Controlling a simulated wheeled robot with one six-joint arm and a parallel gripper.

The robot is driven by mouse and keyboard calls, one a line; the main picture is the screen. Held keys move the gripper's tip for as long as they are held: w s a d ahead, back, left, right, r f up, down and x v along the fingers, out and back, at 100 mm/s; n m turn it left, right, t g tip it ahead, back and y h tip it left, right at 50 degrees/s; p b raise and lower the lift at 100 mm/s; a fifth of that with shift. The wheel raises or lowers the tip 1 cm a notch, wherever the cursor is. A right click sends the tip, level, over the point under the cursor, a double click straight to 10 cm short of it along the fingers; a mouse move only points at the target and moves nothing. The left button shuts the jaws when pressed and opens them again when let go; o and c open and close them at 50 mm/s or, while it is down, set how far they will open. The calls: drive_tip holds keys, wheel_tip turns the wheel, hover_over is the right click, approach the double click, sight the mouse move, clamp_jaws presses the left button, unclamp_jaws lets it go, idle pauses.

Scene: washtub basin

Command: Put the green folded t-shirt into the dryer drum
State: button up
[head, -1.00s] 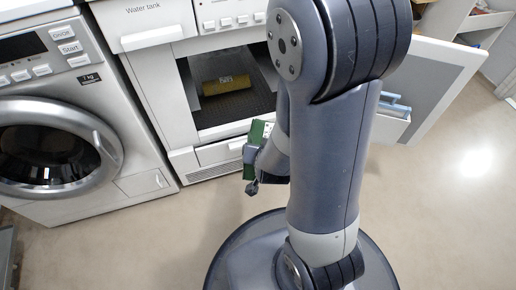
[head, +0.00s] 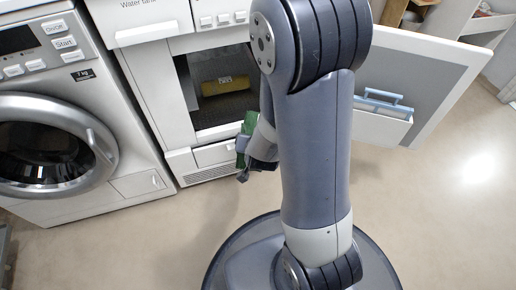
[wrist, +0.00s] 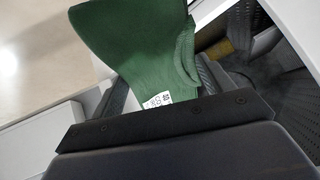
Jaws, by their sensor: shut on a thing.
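The green folded t-shirt (wrist: 145,50) is held in my gripper (wrist: 165,95), with a white label at its lower edge in the wrist view. In the head view the green t-shirt (head: 244,136) shows beside my gripper (head: 246,158), partly hidden by my arm. It is outside the dryer, in front of the right part of the opening. The dryer drum (head: 222,108) is open and dark inside, with a yellow folded cloth (head: 224,86) lying in it. In the wrist view the drum (wrist: 285,85) is at the right, and the yellow cloth (wrist: 220,48) shows in part.
The open dryer door (head: 425,75) with a small blue-handled holder stands to the right. A washing machine (head: 60,110) with a round door is at the left. The dryer's white front frame (head: 178,130) borders the opening. The floor in front is clear.

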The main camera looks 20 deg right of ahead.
drive_tip(key=w+p, duration=2.3)
drive_tip(key=w, duration=0.7)
drive_tip(key=shift+w+p, duration=0.25)
drive_tip(key=shift+p, duration=0.15)
drive_tip(key=o, duration=1.2)
drive_tip(key=v, duration=1)
drive_tip(key=shift+s+r, duration=0.25)
drive_tip(key=shift+s, duration=0.1)
drive_tip(key=shift+w, duration=0.1)
